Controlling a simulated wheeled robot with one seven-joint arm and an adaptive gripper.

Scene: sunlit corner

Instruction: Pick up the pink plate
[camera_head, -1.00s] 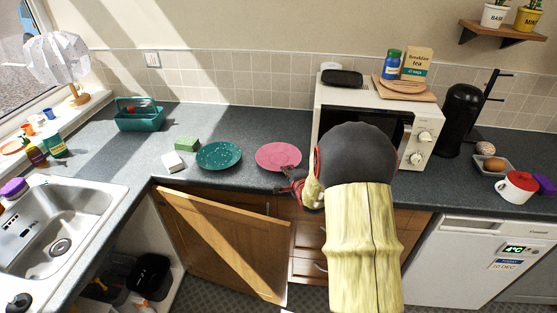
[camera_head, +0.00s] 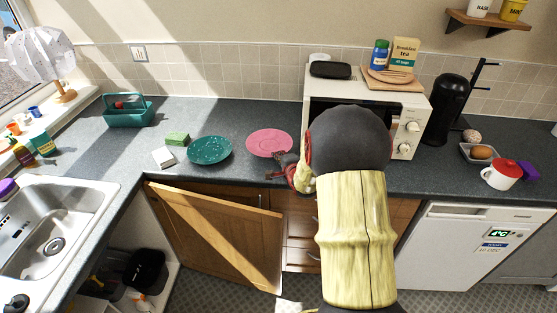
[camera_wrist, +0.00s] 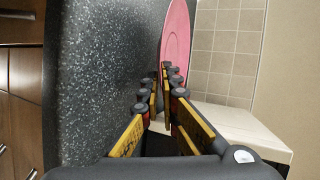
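The pink plate (camera_head: 270,143) lies flat on the dark counter, left of the microwave. My gripper (camera_head: 284,160) is at the plate's front right edge in the head view, partly hidden by my own arm. In the wrist view, the two fingers of my gripper (camera_wrist: 165,85) stand a narrow gap apart. The pink plate (camera_wrist: 177,35) shows edge-on just beyond the fingertips. The fingers partly cover its near rim, so I cannot tell whether they touch it.
A green speckled plate (camera_head: 209,151) lies just left of the pink one. A white microwave (camera_head: 407,130) stands close on the right. A green sponge (camera_head: 177,139) and a white block (camera_head: 163,157) lie further left. A cupboard door (camera_head: 222,235) hangs open below the counter.

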